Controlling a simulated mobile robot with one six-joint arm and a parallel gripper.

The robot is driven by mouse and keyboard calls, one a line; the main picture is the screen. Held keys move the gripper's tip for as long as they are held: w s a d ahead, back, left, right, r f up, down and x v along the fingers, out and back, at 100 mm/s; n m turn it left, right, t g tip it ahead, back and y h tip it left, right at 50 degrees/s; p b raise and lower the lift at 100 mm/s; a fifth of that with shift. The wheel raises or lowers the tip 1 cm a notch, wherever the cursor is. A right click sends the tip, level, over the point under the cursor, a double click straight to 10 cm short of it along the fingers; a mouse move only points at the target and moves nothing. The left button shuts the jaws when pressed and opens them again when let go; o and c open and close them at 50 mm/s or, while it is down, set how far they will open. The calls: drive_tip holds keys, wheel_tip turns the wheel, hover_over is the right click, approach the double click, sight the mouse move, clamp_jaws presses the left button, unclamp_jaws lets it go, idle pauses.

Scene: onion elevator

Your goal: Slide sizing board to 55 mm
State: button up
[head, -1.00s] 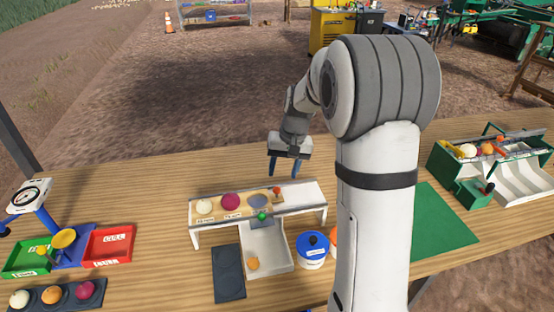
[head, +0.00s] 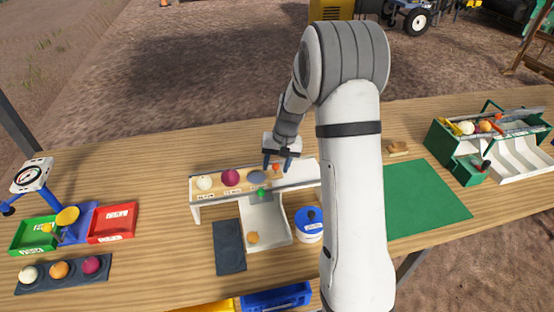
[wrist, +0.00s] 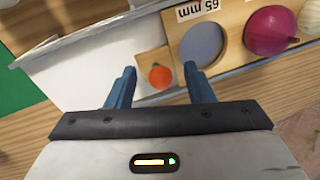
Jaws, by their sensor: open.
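The wooden sizing board (head: 215,190) lies on a long white stand (head: 301,175). It holds a cream onion (head: 204,182) and a purple onion (head: 230,177), with an open round hole (head: 257,177) to their right. In the wrist view that hole (wrist: 202,43) is beside a "65 mm" label (wrist: 197,9). An orange knob (head: 276,168) is at the board's right end. My gripper (head: 277,164) is open, its two blue fingers on either side of the knob. In the wrist view the knob (wrist: 160,77) appears between the fingertips (wrist: 159,72), without visible contact.
Red (head: 112,222) and green trays (head: 33,235) stand left. The table behind the stand is clear.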

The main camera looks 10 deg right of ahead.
drive_tip(key=shift+c, duration=0.3)
clamp_jaws()
drive_tip(key=shift+d, duration=0.15)
drive_tip(key=shift+d+b, duration=0.45)
drive_tip(key=shift+d, duration=3.5)
drive_tip(key=shift+o, duration=0.4)
unclamp_jaws()
